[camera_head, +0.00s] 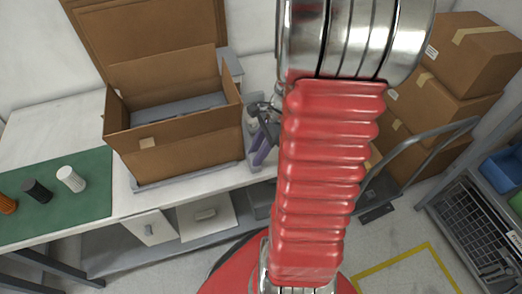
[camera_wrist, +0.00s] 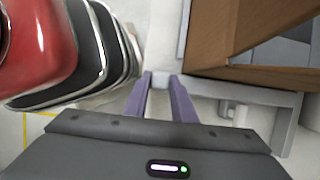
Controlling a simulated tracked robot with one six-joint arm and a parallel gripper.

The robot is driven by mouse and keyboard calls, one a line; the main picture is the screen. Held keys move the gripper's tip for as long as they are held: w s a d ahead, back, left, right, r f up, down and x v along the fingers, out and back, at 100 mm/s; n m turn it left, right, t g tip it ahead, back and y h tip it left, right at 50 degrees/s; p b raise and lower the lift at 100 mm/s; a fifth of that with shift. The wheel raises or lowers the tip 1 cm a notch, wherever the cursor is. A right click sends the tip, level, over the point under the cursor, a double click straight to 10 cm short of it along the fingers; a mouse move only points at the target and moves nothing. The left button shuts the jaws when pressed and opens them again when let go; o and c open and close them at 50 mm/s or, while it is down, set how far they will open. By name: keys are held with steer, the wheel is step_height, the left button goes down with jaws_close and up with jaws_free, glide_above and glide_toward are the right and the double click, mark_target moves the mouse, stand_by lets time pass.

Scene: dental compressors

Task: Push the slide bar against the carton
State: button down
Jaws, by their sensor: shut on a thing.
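The open brown carton (camera_head: 185,153) stands on the white bench with its flap raised at the back. Its corner and side fill the upper right of the wrist view (camera_wrist: 222,38). The grey slide bar (camera_wrist: 255,94) runs close along the carton's side, with a pale knob beside it. I cannot tell whether bar and carton touch. My gripper (camera_wrist: 162,82) has purple fingers closed on a pale grey part at the bar's end. In the head view my gripper (camera_head: 262,145) is at the carton's right side, and my red arm hides part of that area.
A green mat (camera_head: 85,200) with a white ribbed cylinder (camera_head: 71,179), a dark one (camera_head: 38,191) and an orange one (camera_head: 7,204) lies at the left. Closed boxes (camera_head: 470,55) are stacked at the right behind a metal handle (camera_head: 430,133). Yellow tape marks the floor.

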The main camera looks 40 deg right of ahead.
steer(key=shift+a, duration=0.3)
steer(key=c, duration=1.8)
jaws_free()
steer(key=o, duration=0.3)
steer(key=shift+s, duration=0.1)
steer(key=shift+d, duration=0.1)
steer(key=v, duration=1.3)
steer(key=shift+d+r, duration=0.2)
steer(key=shift+r, duration=0.1)
